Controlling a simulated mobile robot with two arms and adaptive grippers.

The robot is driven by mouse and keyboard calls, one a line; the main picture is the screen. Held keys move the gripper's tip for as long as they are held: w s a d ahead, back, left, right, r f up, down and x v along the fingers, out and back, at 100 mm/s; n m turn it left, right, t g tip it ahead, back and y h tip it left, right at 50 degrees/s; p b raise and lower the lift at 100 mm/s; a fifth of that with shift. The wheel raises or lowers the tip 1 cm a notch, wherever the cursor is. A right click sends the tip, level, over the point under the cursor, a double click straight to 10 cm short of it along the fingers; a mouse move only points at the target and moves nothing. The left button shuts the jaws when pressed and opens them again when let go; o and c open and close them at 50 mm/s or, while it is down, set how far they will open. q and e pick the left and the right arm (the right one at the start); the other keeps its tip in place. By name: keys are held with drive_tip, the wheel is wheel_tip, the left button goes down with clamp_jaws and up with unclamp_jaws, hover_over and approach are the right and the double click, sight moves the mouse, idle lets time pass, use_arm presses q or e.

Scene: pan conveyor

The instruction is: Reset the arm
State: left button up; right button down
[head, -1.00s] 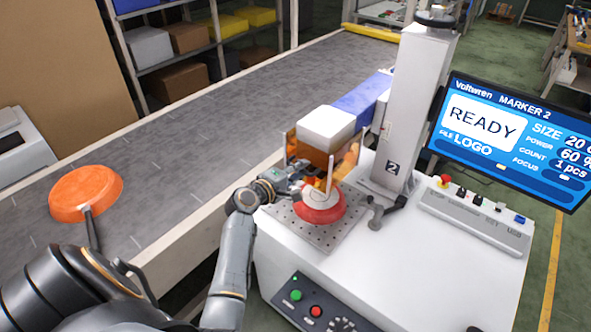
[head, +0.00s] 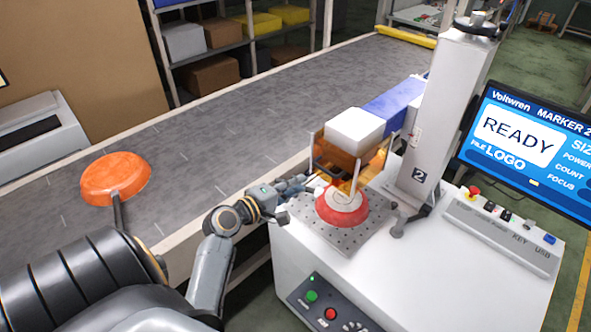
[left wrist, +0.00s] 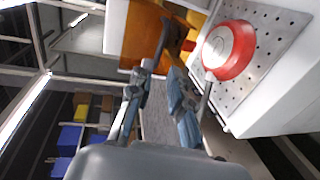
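A red pan (head: 342,212) lies base up on the perforated plate (head: 322,237) of the marking machine. It also shows in the left wrist view (left wrist: 230,50), with a dark handle (left wrist: 206,98) pointing towards my gripper. My left gripper (head: 302,184) is just left of the red pan, at the plate's edge. In the left wrist view its fingers (left wrist: 165,62) are spread and hold nothing; the handle lies outside them, to the right. My right gripper is not in view. An orange pan (head: 115,177) lies base up on the conveyor (head: 215,135).
The marker head (head: 355,130) with amber shields hangs over the plate, close to my left gripper. Its column (head: 440,120) stands behind. A screen (head: 525,140) reads READY. The conveyor's rail (head: 200,236) runs beside my left arm. The conveyor's middle is clear.

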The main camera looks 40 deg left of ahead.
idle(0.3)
use_arm(q)
drive_tip(key=s+d+f+m+g+h, duration=0.1)
drive_tip(key=s+d+f+m+g, duration=0.25)
drive_tip(key=d+m, duration=0.2)
drive_tip(key=s+d+f+m+g+h, duration=0.1)
drive_tip(key=s+d+f+m+g, duration=0.3)
drive_tip(key=d, duration=0.3)
drive_tip(key=s+d+f+m+g+y, duration=0.1)
drive_tip(key=s+d+m+g, duration=0.15)
drive_tip(key=s+m, duration=0.4)
drive_tip(key=s+d+f+m+g+y, duration=0.2)
drive_tip(key=s+d+m, duration=0.1)
drive_tip(key=s, duration=0.6)
wheel_tip(320, 180, down, 29)
drive_tip(key=g+b, duration=0.1)
drive_tip(key=b, duration=0.3)
drive_tip(key=s+a+f+g+b, duration=0.1)
drive_tip(key=s+a+f+b, duration=0.2)
drive_tip(key=s+f, duration=1.4)
wheel_tip(320, 180, down, 4)
drive_tip(key=shift+s+r+m+g, duration=0.2)
drive_tip(key=shift+s+m+g, duration=0.1)
drive_tip(key=shift+s, duration=0.1)
